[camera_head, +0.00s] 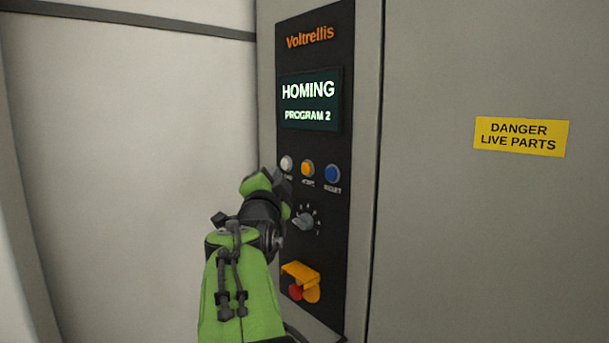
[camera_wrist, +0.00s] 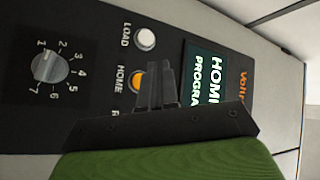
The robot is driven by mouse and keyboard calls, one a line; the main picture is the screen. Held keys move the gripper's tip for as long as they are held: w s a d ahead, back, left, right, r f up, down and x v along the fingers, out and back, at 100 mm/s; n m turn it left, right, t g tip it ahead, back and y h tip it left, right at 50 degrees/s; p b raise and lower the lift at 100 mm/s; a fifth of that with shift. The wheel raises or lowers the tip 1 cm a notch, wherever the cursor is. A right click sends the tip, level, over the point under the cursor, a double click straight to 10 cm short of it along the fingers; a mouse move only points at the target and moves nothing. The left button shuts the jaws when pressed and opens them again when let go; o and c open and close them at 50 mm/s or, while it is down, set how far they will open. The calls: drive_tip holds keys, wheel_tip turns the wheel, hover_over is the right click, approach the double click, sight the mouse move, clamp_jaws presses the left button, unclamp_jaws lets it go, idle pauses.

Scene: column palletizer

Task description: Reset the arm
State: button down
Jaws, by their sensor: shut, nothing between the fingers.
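My gripper (camera_head: 280,180) is shut and empty in front of the black control panel (camera_head: 345,190), left of its buttons in the head view. In the wrist view my gripper (camera_wrist: 158,72) overlaps the right side of the orange HOME button (camera_wrist: 138,84); I cannot tell whether it touches. The HOME button also shows in the head view (camera_head: 307,168). The display (camera_head: 308,101) reads "HOMING PROGRAM 2". The white LOAD button (camera_wrist: 145,38) is clear in the wrist view. The blue button (camera_head: 332,174) is visible only in the head view; its label looks like RESET.
A grey rotary dial (camera_wrist: 50,66), numbered 1 to 7, sits below the buttons. Lower down is a red button (camera_head: 296,292) with a yellow guard (camera_head: 300,272). A yellow danger sign (camera_head: 521,136) is on the grey cabinet to the right.

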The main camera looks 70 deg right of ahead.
drive_tip(key=shift+w, duration=0.1)
idle(0.8)
drive_tip(key=w+a+f+n+t+y+p, duration=0.1)
drive_tip(key=w+a+f+n+t+y, duration=0.2)
drive_tip(key=a, duration=0.6)
drive_tip(key=w+a+f+n+y, duration=0.2)
drive_tip(key=a+f+n+y, duration=0.35)
drive_tip(key=a, duration=0.25)
drive_tip(key=w+a+f+n+t+y+p, duration=0.1)
drive_tip(key=w+a+f+n+t+y, duration=0.25)
drive_tip(key=a, duration=0.55)
drive_tip(key=s+a+f+n+g+y, duration=0.3)
drive_tip(key=s+a+f+n, duration=0.4)
drive_tip(key=a, duration=0.2)
drive_tip(key=s+a+f+n+g+y+p, duration=0.1)
drive_tip(key=s+a+f+n+g+y, duration=0.3)
drive_tip(key=s+a+f+n, duration=0.3)
drive_tip(key=s+a, duration=0.1)
drive_tip(key=a, duration=0.2)
drive_tip(key=shift+a+f+y, duration=0.25)
drive_tip(key=shift+f+y, duration=0.05)
